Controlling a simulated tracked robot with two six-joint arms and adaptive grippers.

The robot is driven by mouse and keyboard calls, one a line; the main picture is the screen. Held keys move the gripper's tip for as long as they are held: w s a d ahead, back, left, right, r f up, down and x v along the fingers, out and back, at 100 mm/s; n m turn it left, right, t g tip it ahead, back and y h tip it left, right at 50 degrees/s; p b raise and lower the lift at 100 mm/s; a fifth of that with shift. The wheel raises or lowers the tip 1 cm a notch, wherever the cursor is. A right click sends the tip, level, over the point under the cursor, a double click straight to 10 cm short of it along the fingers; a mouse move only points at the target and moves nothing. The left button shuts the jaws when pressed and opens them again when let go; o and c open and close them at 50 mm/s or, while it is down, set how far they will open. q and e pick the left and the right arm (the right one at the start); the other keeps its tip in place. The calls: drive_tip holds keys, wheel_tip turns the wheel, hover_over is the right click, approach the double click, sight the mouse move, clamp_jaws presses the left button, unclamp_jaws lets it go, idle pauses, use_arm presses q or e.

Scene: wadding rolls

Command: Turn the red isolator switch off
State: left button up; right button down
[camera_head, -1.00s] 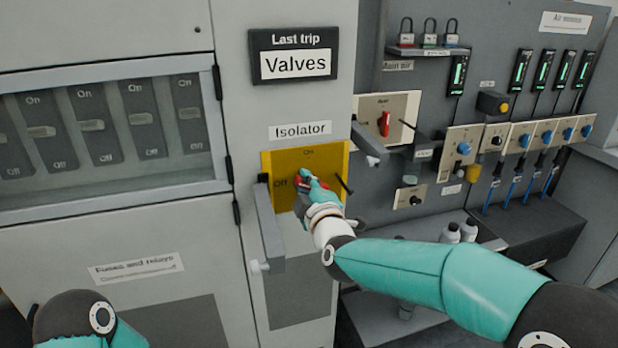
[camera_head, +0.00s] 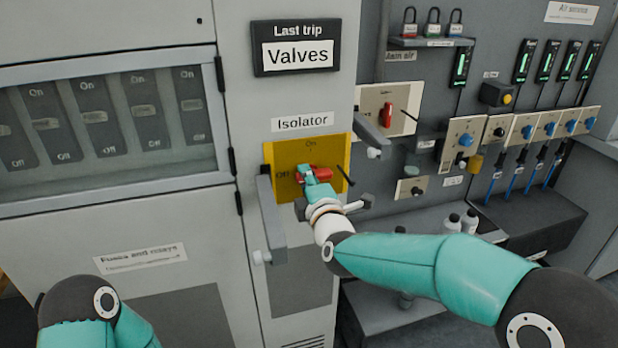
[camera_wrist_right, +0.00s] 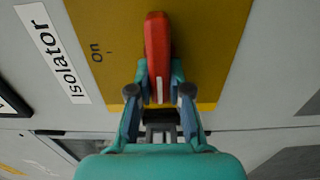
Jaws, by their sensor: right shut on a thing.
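The red isolator switch (camera_head: 322,174) is a handle on a yellow plate (camera_head: 338,150) below the "Isolator" label. The plate reads "On" at the top and "Off" at the left. The handle lies about level, one end towards "Off". My right gripper (camera_head: 307,175) is shut on the handle's "Off"-side end and hides part of it. In the right wrist view, the fingers (camera_wrist_right: 160,80) sit on both sides of the red handle (camera_wrist_right: 158,40), with a white mark between them. Only a bent part of my left arm shows at lower left; its gripper is out of view.
A grey hinged bar (camera_head: 270,222) stands out at the plate's lower left, and another grey arm (camera_head: 371,137) at its upper right. A second red switch (camera_head: 387,113) is on the right panel. Breakers (camera_head: 98,118) sit behind a window at left.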

drive_tip(key=shift+s+a+f, duration=0.1)
drive_tip(key=shift+f, duration=0.25)
drive_tip(key=c, duration=1.2)
unclamp_jaws()
drive_tip(key=shift+o, duration=0.6)
drive_tip(key=shift+r, duration=0.15)
drive_tip(key=shift+s, duration=0.1)
drive_tip(key=v, duration=1.1)
drive_tip(key=shift+s, duration=0.3)
drive_tip(key=shift+d, duration=0.25)
